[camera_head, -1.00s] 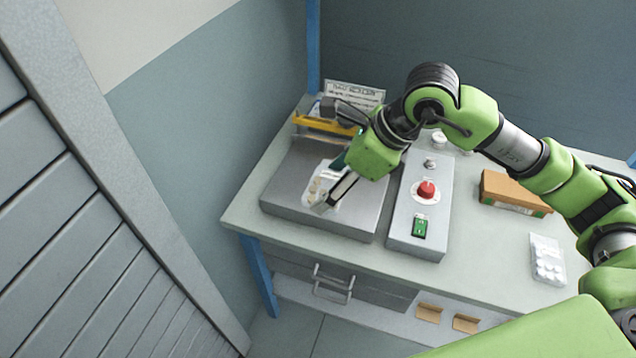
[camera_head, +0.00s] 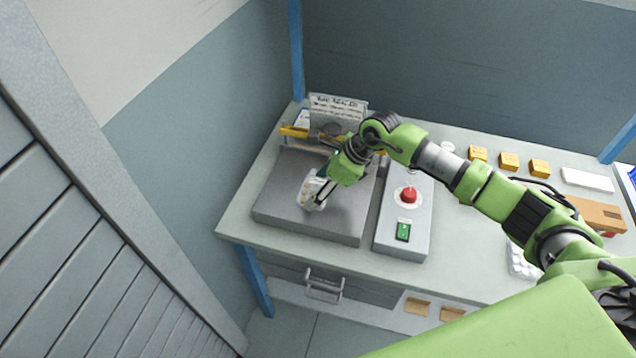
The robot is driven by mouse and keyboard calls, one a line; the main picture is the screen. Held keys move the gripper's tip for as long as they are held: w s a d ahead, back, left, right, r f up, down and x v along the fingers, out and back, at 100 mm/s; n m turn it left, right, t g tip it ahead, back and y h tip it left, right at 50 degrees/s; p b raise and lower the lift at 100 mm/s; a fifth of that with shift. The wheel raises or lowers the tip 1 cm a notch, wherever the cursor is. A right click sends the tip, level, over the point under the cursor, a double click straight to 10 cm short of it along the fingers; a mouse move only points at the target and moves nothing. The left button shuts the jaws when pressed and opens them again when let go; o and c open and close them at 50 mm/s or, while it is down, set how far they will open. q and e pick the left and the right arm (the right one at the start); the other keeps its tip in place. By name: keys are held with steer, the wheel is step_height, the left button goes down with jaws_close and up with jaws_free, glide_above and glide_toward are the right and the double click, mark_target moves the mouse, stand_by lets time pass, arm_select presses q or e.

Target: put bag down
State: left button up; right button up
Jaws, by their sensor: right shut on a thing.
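A small clear bag (camera_head: 311,188) with pale contents is at the tips of my right gripper (camera_head: 322,191). The gripper is shut on it, just over the grey flat plate (camera_head: 283,204) of the machine on the bench. I cannot tell whether the bag touches the plate. The fingers and arm hide part of the bag and the back right of the plate. My left gripper is not in view.
A grey control box with a red button (camera_head: 409,195) and a green switch (camera_head: 403,231) stands right of the plate. A yellow bar (camera_head: 294,131) and a sign (camera_head: 338,105) are behind. Small yellow boxes (camera_head: 508,161) and a cardboard box (camera_head: 597,214) lie further right.

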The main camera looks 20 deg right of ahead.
steer(key=shift+f, duration=0.2)
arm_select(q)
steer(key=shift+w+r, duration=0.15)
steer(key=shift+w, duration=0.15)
arm_select(e)
steer(key=shift+f+b, duration=0.2)
steer(key=shift+b, duration=0.15)
steer(key=o, duration=1.3)
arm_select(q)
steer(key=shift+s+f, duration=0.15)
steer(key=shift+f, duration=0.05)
arm_select(e)
steer(key=shift+r, duration=0.1)
